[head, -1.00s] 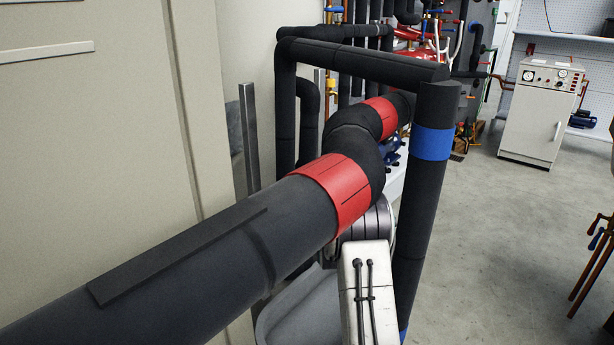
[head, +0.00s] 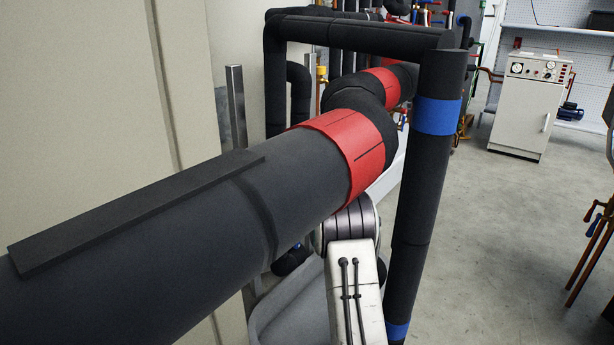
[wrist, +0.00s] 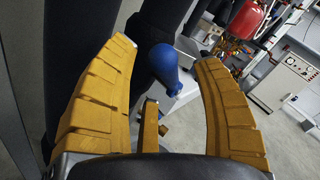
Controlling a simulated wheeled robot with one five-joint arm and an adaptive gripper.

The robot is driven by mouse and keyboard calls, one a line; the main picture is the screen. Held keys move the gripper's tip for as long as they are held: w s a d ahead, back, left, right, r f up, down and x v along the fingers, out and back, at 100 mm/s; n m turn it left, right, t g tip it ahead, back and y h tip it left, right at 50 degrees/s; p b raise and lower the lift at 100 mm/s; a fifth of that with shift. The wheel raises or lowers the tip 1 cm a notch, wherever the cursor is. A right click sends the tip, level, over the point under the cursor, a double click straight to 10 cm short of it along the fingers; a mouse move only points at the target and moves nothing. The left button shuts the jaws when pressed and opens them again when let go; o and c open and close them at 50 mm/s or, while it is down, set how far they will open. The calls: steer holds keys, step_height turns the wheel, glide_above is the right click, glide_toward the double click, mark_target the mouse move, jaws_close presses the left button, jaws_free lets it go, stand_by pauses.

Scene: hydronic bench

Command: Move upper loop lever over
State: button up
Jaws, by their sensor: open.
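A blue rounded lever handle (wrist: 163,66) shows in the wrist view, between the two yellow fingers of my gripper (wrist: 166,52) and towards their tips. My gripper is open, with a finger on each side of the handle; I cannot tell whether either touches it. In the head view the thick black pipe with a red band hides my gripper and the lever. I cannot tell there which loop this lever belongs to.
The thick black pipe (head: 180,225) crosses the head view close in front. An upright black pipe with a blue band (head: 434,117) stands right of my arm. A white cabinet with gauges (head: 528,105) stands at the back right. The grey floor (head: 490,240) between is clear.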

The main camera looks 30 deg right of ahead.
steer(key=shift+w+d, duration=0.35)
steer(key=shift+w, duration=0.3)
steer(key=shift+c, duration=0.2)
steer(key=shift+r, duration=0.1)
jaws_close()
